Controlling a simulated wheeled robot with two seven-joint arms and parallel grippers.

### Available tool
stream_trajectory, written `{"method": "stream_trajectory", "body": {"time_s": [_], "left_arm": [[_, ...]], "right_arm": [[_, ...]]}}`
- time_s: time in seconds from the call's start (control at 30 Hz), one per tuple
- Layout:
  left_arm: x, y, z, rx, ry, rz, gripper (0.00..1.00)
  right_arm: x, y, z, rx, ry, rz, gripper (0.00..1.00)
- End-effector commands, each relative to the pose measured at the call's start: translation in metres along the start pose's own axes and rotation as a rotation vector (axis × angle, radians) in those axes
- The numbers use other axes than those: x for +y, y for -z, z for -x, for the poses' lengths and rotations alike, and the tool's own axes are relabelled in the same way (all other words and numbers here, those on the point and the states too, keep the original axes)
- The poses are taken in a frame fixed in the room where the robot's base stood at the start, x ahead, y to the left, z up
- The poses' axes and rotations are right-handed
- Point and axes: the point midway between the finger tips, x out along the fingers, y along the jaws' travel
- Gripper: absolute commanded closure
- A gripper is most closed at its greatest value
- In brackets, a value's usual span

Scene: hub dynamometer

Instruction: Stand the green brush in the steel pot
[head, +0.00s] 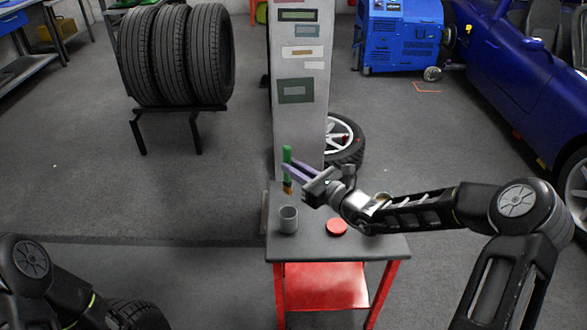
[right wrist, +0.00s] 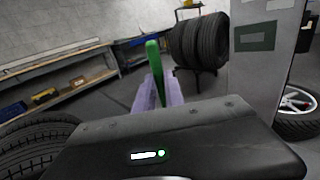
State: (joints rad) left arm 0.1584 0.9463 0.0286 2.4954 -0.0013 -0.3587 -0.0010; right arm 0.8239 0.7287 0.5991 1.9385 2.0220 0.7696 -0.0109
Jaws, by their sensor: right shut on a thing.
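The green brush (head: 287,168) is upright with its brown bristles pointing down, above the back left part of the small table. My right gripper (head: 290,168) is shut on the green brush, with purple fingers around its handle. The brush handle also shows in the right wrist view (right wrist: 154,66), between the fingers (right wrist: 158,95); the bristles are hidden there. The steel pot (head: 288,219) is a grey open cylinder standing on the table, in front of and below the brush. The brush is apart from the pot. My left gripper is not in view.
The small table (head: 375,246) has a dark top and a red lower shelf. A round red thing (head: 337,227) lies right of the pot. A grey pillar (head: 300,120) with stuck-on labels stands behind the table. A wheel (head: 345,140) is beside the pillar.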

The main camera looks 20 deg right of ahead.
Motion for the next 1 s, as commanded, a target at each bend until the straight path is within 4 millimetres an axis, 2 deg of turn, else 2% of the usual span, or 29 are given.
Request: {"method": "stream_trajectory", "body": {"time_s": [0.27,1.0], "left_arm": [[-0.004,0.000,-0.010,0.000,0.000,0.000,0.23],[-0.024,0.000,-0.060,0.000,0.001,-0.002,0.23]], "right_arm": [[0.000,0.012,0.000,0.000,0.000,0.000,1.00],[0.000,0.074,0.000,0.000,-0.001,0.001,1.00]]}}
